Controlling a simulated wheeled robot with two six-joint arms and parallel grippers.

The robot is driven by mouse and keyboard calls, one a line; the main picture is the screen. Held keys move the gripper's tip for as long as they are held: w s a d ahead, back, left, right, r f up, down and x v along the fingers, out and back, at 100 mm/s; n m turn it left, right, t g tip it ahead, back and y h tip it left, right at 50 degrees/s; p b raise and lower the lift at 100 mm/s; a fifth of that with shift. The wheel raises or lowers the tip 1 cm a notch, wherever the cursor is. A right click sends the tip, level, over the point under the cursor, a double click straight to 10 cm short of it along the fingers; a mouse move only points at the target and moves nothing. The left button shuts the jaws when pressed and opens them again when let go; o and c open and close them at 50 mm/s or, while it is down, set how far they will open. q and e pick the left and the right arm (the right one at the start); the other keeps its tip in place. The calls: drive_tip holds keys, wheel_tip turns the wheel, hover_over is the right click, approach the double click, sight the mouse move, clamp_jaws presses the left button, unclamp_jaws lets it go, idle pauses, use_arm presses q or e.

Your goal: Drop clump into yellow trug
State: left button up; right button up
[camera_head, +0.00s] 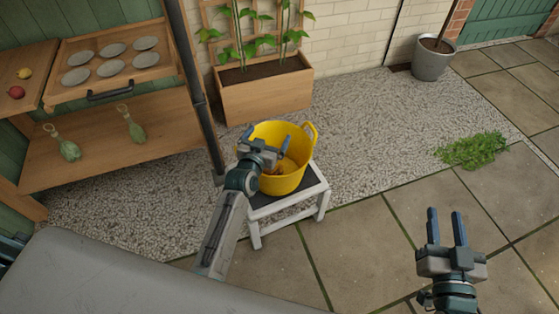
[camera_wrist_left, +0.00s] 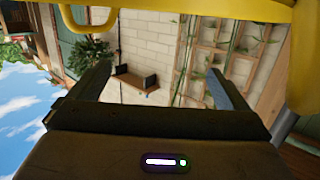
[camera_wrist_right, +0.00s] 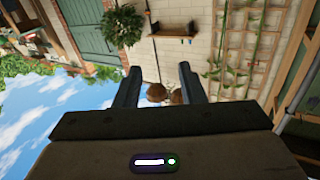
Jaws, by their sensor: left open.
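The yellow trug (camera_head: 310,131) stands upright on a small stool. My left gripper (camera_head: 266,138) is over the trug's near left side, open, with nothing seen between its fingers. In the left wrist view, the trug's yellow rim (camera_wrist_left: 215,8) crosses the top, and the gripper (camera_wrist_left: 160,85) has its fingers wide apart. Something small and brownish (camera_head: 288,165) shows inside the trug; the gripper partly hides it and I cannot tell whether it is a clump. My right gripper (camera_head: 447,228) is open and empty over the paving; its spread fingers (camera_wrist_right: 158,85) also show in the right wrist view.
The white-legged stool (camera_head: 255,233) stands on the edge of gravel and paving. A green leafy patch (camera_head: 472,150) lies on the gravel at right. A wooden planter (camera_head: 265,98) stands behind the trug. Shelves at left hold plates and two green bottle-like items. A grey pot (camera_head: 432,62) stands far back.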

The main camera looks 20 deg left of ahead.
use_arm(q)
drive_tip(key=s, duration=0.2)
drive_tip(key=s+r, duration=0.1)
drive_tip(key=s, duration=0.5)
drive_tip(key=shift+s+a+r, duration=0.2)
drive_tip(key=shift+a, duration=0.1)
use_arm(e)
drive_tip(key=f, duration=0.1)
drive_tip(key=s+f+g, duration=0.1)
drive_tip(key=f+g, duration=0.1)
drive_tip(key=f, duration=0.1)
drive_tip(key=shift+s+a, duration=0.2)
drive_tip(key=shift+s, duration=0.05)
